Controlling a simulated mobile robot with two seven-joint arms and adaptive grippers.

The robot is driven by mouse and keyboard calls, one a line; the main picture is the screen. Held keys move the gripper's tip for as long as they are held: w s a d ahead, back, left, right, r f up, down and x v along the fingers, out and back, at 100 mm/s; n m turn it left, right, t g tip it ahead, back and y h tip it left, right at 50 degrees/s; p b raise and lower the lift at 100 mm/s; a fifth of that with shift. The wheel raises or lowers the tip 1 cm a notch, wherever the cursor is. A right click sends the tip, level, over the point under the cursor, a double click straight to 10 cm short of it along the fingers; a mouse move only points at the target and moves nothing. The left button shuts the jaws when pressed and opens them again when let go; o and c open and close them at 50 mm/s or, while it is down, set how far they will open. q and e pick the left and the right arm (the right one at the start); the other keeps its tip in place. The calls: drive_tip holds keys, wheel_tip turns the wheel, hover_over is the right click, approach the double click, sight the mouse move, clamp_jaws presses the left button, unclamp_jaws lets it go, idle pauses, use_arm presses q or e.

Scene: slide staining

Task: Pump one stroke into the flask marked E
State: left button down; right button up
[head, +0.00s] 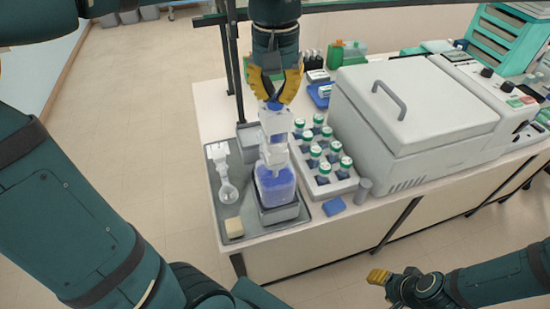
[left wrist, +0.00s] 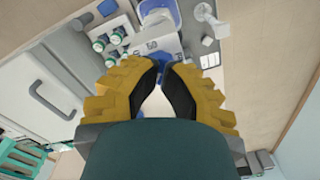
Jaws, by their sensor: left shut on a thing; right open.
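A bottle-top dispenser stands upright on a bottle of blue liquid (head: 275,185), with its white pump body (head: 275,135) on top. My left gripper (head: 274,102) points down from above, its yellow fingers shut on the blue pump top (head: 274,105). In the left wrist view the fingers (left wrist: 160,62) close around this top, with the pump body (left wrist: 158,48) and bottle (left wrist: 160,12) beyond. A clear flask (head: 228,192) stands on the grey tray left of the bottle; I cannot read a letter on it. My right gripper (head: 378,277) is open and empty at lower right, away from the bench.
The tray (head: 256,235) also holds a pale sponge (head: 234,227). A white rack (head: 330,186) of several green-capped bottles stands right of the dispenser. Further right is a large white lidded machine (head: 410,105). A blue block (head: 334,206) lies near the bench's front edge.

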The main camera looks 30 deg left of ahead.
use_arm(q)
drive_tip(key=shift+r+p, duration=2.3)
drive_tip(key=shift+r, duration=0.2)
wheel_tip(320, 180, up, 5)
drive_tip(key=p, duration=0.4)
drive_tip(key=shift+p, duration=0.3)
drive_tip(key=shift+s, duration=0.1)
